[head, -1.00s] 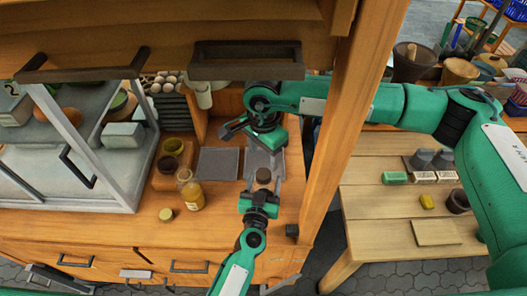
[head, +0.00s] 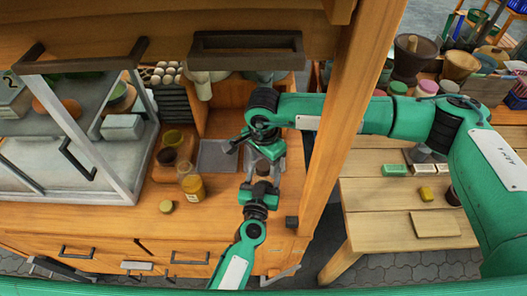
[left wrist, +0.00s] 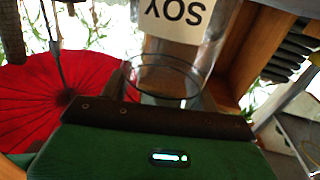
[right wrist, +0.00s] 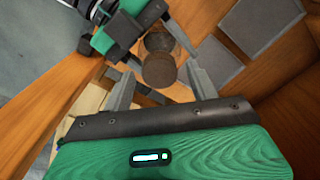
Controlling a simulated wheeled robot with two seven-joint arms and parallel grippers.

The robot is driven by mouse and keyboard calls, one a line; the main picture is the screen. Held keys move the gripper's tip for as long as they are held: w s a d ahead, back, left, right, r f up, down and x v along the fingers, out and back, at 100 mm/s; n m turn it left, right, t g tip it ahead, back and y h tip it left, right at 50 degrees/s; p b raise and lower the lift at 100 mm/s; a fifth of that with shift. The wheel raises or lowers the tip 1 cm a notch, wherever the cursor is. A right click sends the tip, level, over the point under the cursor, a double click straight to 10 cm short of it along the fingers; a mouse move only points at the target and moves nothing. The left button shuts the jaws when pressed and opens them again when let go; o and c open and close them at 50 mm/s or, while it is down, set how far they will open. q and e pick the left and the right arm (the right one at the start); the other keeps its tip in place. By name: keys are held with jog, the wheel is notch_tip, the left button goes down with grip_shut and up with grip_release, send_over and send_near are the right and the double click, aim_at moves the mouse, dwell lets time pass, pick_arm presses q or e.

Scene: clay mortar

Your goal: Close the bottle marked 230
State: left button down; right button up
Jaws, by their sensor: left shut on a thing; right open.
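My left gripper (head: 261,186) is shut on a clear glass vessel marked "SOY" (left wrist: 172,45), which shows upside down in the left wrist view. My right gripper (right wrist: 163,85) is open, its fingers on both sides of a round brown piece (right wrist: 160,70). A second dark round top (right wrist: 158,42) shows just beyond it; I cannot tell how the two join. In the head view the grippers nearly meet and hide most of this. A bottle with yellow contents (head: 193,188) stands on the counter, with a small yellowish lid (head: 166,206) apart from it. I cannot read "230" anywhere.
A grey square plate (head: 215,157) lies on the counter behind the bottle. Dark and yellowish jars stand at its left. A wooden post (head: 345,120) rises close by on the right, and a drawer front overhangs above. The counter's front left is mostly clear.

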jog(key=shift+f, duration=0.45)
jog(key=c, duration=1)
jog(key=shift+c, duration=0.2)
jog(key=m, duration=0.4)
jog(key=shift+m, duration=0.4)
jog(key=o, duration=1.2)
notch_tip(320, 180, up, 12)
